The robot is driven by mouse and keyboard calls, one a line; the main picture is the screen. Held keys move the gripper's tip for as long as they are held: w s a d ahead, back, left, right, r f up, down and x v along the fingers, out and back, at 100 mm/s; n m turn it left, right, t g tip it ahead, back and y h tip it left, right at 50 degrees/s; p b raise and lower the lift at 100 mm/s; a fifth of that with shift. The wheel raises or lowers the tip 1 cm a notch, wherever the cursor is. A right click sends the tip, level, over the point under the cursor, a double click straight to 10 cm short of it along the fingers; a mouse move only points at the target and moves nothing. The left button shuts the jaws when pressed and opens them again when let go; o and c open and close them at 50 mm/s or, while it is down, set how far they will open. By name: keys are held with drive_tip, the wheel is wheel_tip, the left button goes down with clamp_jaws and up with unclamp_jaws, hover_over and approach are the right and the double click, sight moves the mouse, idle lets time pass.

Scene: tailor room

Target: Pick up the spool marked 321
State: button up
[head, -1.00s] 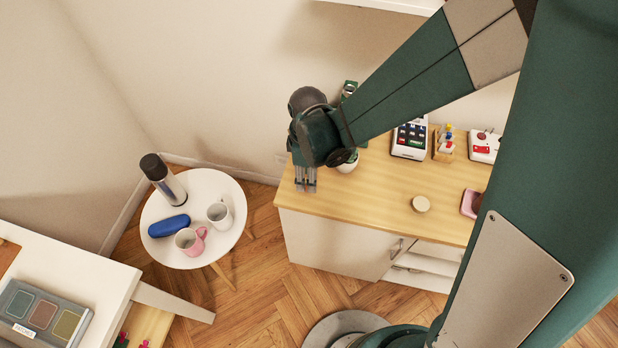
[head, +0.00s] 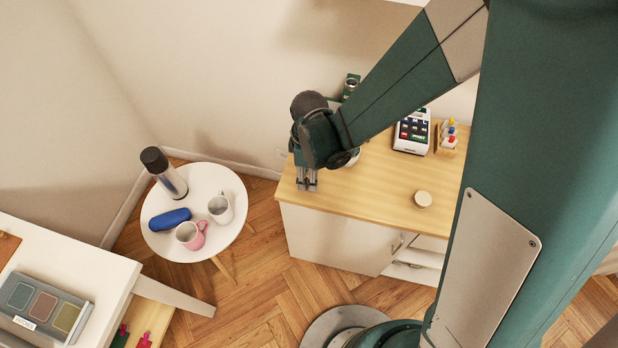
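No spool marked 321 can be made out. Small coloured spool-like pieces stand on a wooden holder (head: 447,137) at the back right of the wooden-topped cabinet (head: 375,195). Pink and green pieces (head: 134,338) show on the lower shelf at the bottom left. Any marks on these are too small to read. My gripper (head: 307,187) points down over the cabinet's left end, with its two fingers slightly apart and nothing visible between them. My arm hides part of the cabinet's back and right side.
A white device with dark keys (head: 412,133) and a round beige piece (head: 423,199) are on the cabinet. A white desk (head: 95,262) stands left.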

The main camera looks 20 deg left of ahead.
drive_tip(key=c, duration=0.8)
drive_tip(key=shift+r, duration=0.1)
drive_tip(key=shift+r+p, duration=0.85)
drive_tip(key=shift+r, duration=4.05)
